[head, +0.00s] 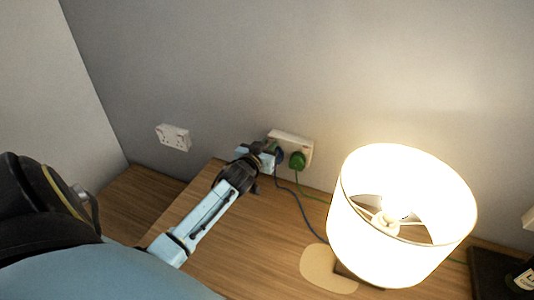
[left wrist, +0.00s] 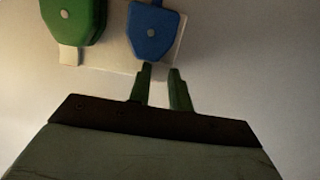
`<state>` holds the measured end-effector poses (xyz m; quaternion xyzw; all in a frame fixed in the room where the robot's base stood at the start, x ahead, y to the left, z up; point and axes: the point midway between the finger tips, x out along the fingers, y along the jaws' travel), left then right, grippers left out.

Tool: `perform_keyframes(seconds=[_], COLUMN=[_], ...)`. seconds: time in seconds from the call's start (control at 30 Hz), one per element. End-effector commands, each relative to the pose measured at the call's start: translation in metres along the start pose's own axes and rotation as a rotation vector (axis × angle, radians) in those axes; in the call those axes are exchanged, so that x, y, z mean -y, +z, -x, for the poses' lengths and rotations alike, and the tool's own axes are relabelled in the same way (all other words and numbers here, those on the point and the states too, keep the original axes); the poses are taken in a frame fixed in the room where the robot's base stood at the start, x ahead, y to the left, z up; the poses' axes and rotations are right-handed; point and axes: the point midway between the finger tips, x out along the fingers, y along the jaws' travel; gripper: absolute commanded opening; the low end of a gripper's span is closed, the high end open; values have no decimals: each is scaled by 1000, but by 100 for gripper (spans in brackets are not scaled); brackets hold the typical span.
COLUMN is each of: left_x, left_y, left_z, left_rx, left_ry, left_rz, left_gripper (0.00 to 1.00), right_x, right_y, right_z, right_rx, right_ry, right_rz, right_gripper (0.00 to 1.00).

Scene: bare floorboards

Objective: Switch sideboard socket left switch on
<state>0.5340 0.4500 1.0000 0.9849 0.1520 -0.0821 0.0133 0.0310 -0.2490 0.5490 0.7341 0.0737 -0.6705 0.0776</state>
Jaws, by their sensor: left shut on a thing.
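The sideboard socket (head: 291,143) is a white double plate on the grey wall just above the wooden top. A blue plug (head: 277,155) is in its left half and a green plug (head: 297,160) in its right half. The left wrist view shows it turned over, with the blue plug (left wrist: 153,32) right of the green plug (left wrist: 70,20). My left gripper (left wrist: 161,70) is at the plate's edge beside the blue plug, its fingers a little apart and closed on part of the socket. The left switch is hidden or too dark to make out. My right gripper is out of view.
A lit lamp (head: 398,225) stands on the sideboard (head: 225,265) to the right. Blue and green cables run from the plugs toward it. Another white socket (head: 173,137) is on the wall to the left. A dark box with a bottle (head: 522,278) is at far right.

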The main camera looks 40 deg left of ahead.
Motion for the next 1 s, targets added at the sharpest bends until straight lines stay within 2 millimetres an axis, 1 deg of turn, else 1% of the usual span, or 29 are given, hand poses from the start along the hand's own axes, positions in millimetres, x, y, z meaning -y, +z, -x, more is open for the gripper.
perform_keyframes(seconds=[0.03,0.1,0.47,0.5,0.63,0.9,1.0], left_x=[-1,-1,0,0,0,0,0], left_y=[3,2,0,0,0,1,1], left_z=[0,0,1,0,0,1,5], left_rx=[-16,-28,-37,-37,-36,-34,-34], left_ry=[1,0,0,0,0,-1,-1], left_rz=[4,1,-1,-1,-1,-1,-1], left_gripper=[0,0,0,24,41,42,42], right_x=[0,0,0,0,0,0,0], right_y=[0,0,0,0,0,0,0], right_z=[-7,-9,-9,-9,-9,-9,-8], right_rx=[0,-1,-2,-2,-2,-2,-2], right_ry=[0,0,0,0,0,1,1], right_rz=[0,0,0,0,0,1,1], right_gripper=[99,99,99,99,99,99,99])
